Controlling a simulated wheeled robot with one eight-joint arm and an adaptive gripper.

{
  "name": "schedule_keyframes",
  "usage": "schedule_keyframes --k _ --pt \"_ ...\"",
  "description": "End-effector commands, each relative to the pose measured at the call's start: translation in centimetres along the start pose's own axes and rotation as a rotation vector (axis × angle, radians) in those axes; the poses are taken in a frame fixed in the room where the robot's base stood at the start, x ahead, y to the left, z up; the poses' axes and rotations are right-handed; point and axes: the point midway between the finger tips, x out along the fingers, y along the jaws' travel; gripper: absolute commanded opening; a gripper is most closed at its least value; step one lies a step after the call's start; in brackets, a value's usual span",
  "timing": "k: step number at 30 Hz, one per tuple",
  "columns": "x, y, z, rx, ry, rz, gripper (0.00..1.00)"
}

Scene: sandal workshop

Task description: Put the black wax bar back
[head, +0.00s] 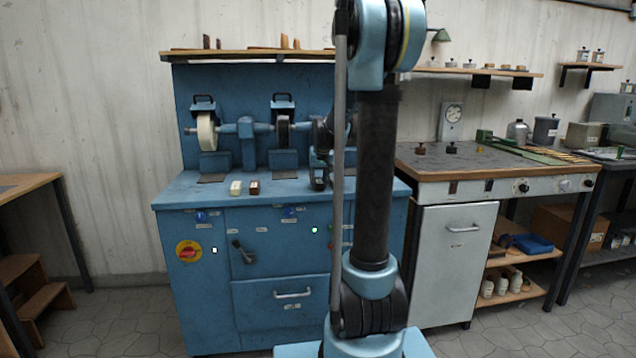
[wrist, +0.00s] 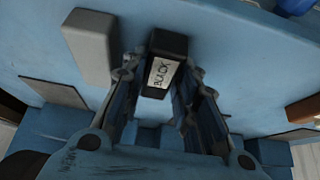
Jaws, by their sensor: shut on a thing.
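The black wax bar (wrist: 166,45) shows in the wrist view, with a white label reading "BLACK" on it. It is between the two fingers of my gripper (wrist: 160,78), which is shut on it. The blue bench top (wrist: 235,70) is beneath; I cannot tell whether the bar touches it. A pale grey bar (wrist: 88,45) lies just left of the left finger.
On the blue bench (head: 180,191) in the head view lie a whitish bar (head: 236,187) and a dark red-brown bar (head: 254,187). Polishing wheels (head: 206,133) stand behind them. A brown thing (wrist: 304,110) shows at the wrist view's right edge. A wood-topped worktable (head: 430,165) stands to the right.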

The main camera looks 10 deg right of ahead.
Motion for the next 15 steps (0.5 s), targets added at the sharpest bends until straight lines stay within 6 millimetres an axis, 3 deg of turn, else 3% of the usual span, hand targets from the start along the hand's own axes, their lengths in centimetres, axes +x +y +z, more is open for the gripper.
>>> schedule_keyframes --k 5,6,8,15 --pt "0.14 -0.01 0.07 0.0 0.0 0.0 0.0" --pt "0.1 -0.02 0.06 0.0 0.0 0.0 0.37" --pt "0.1 -0.02 0.06 0.0 0.0 0.0 0.48" --pt "0.09 -0.03 0.05 0.0 0.0 0.0 0.48"
